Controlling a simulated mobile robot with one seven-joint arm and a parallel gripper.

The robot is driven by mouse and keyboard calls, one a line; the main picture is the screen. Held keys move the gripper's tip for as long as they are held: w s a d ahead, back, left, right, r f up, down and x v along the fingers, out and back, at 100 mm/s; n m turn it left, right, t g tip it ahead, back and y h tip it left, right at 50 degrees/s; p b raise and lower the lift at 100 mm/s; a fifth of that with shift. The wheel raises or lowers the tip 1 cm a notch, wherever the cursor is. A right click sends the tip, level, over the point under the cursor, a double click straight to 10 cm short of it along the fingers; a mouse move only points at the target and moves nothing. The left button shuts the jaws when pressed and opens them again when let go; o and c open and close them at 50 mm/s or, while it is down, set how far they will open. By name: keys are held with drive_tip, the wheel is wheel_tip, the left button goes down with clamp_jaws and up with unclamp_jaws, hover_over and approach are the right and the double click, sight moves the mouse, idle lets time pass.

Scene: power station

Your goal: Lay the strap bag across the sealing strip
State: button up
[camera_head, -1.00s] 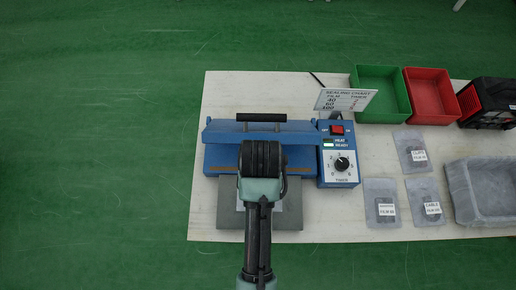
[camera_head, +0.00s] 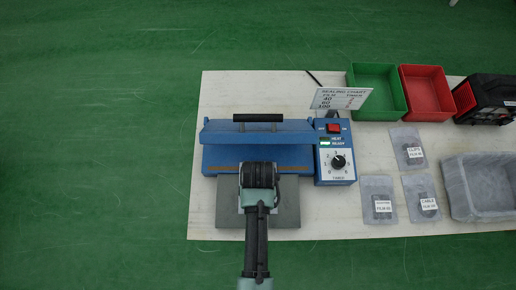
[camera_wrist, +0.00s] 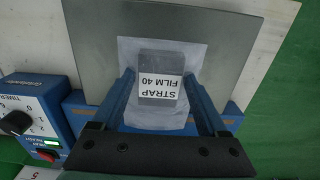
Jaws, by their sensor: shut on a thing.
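The strap bag (camera_wrist: 160,112), a translucent pouch labelled "STRAP FILM 40", lies between my gripper's fingers in the wrist view. My gripper (camera_wrist: 160,78) is shut on it. The bag is over the grey plate (camera_wrist: 222,50) in front of the sealer; whether it touches the plate is unclear. In the head view my gripper (camera_head: 259,180) covers most of the bag. The blue sealer (camera_head: 225,155) has a black-handled bar at its back. Its brown sealing strip (camera_head: 222,168) runs along the front edge, partly hidden behind my gripper.
A timer box (camera_head: 336,160) with a dial and a lit green READY light adjoins the sealer's right. Further right are several labelled bags, a grey bin (camera_head: 450,185), a green tray (camera_head: 376,112), a red tray (camera_head: 428,115) and a chart sign (camera_head: 341,98). The table's left edge is close.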

drive_tip(key=o, duration=1.2)
drive_tip(key=shift+f, duration=0.1)
drive_tip(key=shift+o, duration=0.2)
wheel_tip(320, 180, up, 12)
drive_tip(key=w+r+t, duration=0.7)
drive_tip(key=w+r, duration=0.4)
drive_tip(key=r, duration=0.4)
drive_tip(key=w+r+t, duration=0.6)
drive_tip(key=w+r, duration=0.5)
drive_tip(key=r, duration=0.3)
wheel_tip(320, 180, up, 18)
drive_tip(key=t, duration=0.6)
drive_tip(key=s+r+t, duration=0.4)
drive_tip(key=s+r, duration=0.2)
drive_tip(key=r, duration=0.4)
drive_tip(key=s+r+t, duration=0.4)
drive_tip(key=s+r, duration=0.2)
drive_tip(key=r, duration=0.3)
drive_tip(key=shift+s+r, duration=0.2)
drive_tip(key=shift+r, duration=0.15)
